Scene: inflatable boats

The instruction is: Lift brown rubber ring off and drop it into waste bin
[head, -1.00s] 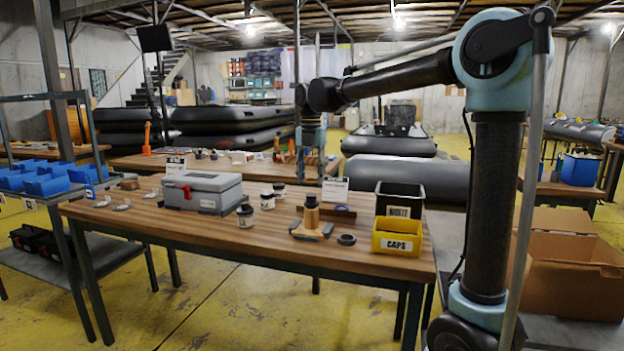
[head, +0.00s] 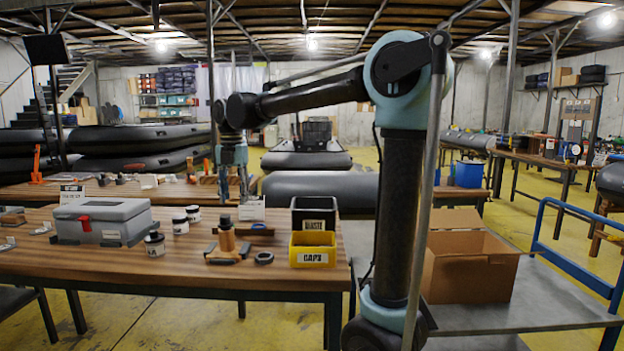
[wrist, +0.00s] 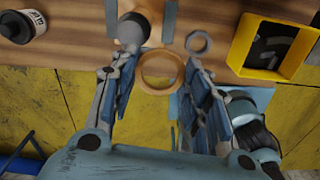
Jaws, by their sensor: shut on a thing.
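The brown rubber ring (wrist: 162,72) is between the fingers of my gripper (wrist: 163,92) in the wrist view, its hole visible, and my gripper is shut on it. The black waste bin (head: 329,209), labelled WASTE, stands to the right of my gripper, behind the yellow CAPS bin (head: 329,244).
A dark grey ring (head: 264,258) lies between the stand and the yellow bin. Several small jars (head: 180,225) and a grey toolbox (head: 102,220) stand on the left of the workbench (head: 190,275). An open cardboard box (head: 465,265) stands to the right.

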